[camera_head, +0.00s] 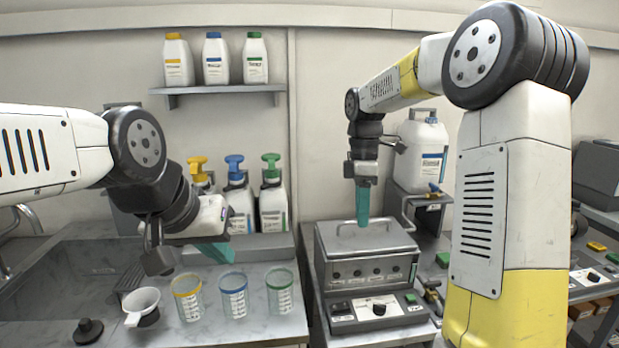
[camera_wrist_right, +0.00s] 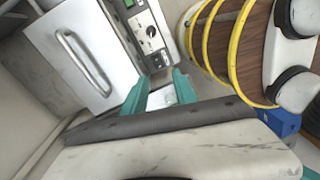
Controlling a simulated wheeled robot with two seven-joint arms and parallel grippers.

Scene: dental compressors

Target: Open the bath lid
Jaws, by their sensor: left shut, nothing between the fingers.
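The bath (camera_head: 365,272) is a grey metal box with a control panel on its front, standing right of the sink counter. Its lid (camera_head: 340,242) is closed on top and carries a bar handle (camera_head: 404,220). My right gripper (camera_head: 362,222) points down over the lid near the handle; contact cannot be told from the head view. In the right wrist view its teal fingers (camera_wrist_right: 162,82) are apart with nothing held, and the lid handle (camera_wrist_right: 85,62) lies to their left. My left gripper (camera_head: 222,255) is shut and empty above the left counter.
A white jug (camera_head: 424,150) sits on a stand behind the bath. A shelf (camera_head: 215,89) holds three bottles.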

